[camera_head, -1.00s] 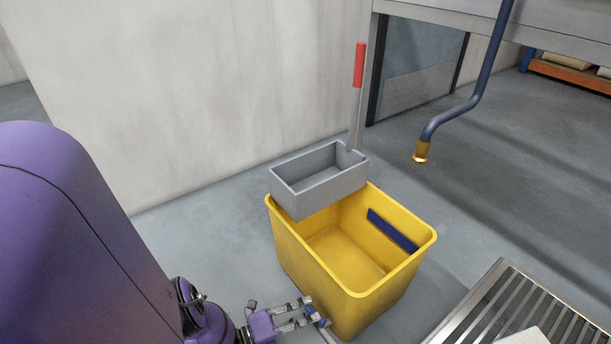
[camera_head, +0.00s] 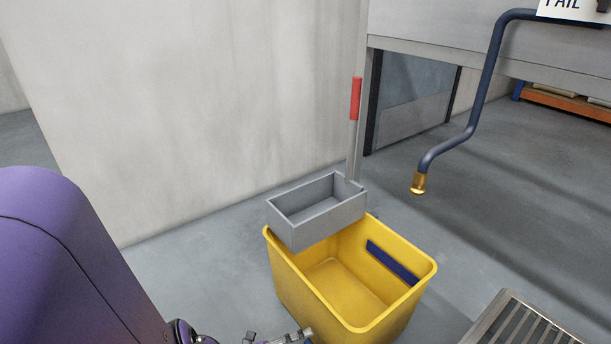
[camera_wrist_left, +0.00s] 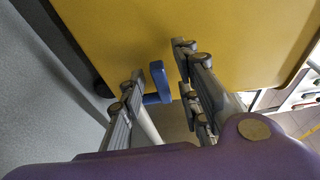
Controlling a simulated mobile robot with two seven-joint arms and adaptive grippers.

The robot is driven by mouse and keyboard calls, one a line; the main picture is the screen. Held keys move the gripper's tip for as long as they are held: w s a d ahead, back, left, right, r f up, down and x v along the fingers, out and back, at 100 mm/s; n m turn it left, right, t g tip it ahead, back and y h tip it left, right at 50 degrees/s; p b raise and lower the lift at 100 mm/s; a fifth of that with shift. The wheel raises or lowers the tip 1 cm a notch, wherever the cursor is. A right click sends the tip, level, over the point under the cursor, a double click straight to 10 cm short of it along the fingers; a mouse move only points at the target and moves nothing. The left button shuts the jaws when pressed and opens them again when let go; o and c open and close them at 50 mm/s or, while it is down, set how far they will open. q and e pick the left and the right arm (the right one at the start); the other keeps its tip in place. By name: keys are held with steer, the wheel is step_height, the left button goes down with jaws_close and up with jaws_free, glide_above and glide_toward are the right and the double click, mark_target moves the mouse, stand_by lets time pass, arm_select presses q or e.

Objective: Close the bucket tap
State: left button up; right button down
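The yellow bucket (camera_head: 350,315) stands on the floor at the lower middle of the head view. Its wall (camera_wrist_left: 230,30) fills the top of the left wrist view. The bucket tap, a blue handle (camera_wrist_left: 159,80) with a short blue stem, shows in the left wrist view by the bucket wall. My left gripper (camera_wrist_left: 157,82) is open, with one finger on either side of the tap and visible gaps. In the head view only the gripper's top (camera_head: 280,337) shows at the bottom edge; the tap is hidden there. My right gripper is out of view.
A grey wringer box (camera_head: 318,222) with a red-handled lever (camera_head: 355,98) sits over the bucket's back left corner. A dark blue pipe with a brass end (camera_head: 419,183) hangs to the right. A metal grate (camera_head: 520,330) is at lower right. A wall (camera_head: 200,100) stands behind.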

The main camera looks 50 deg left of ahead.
arm_select(q)
steer(key=v, duration=1.2)
steer(key=shift+w+r, duration=0.1)
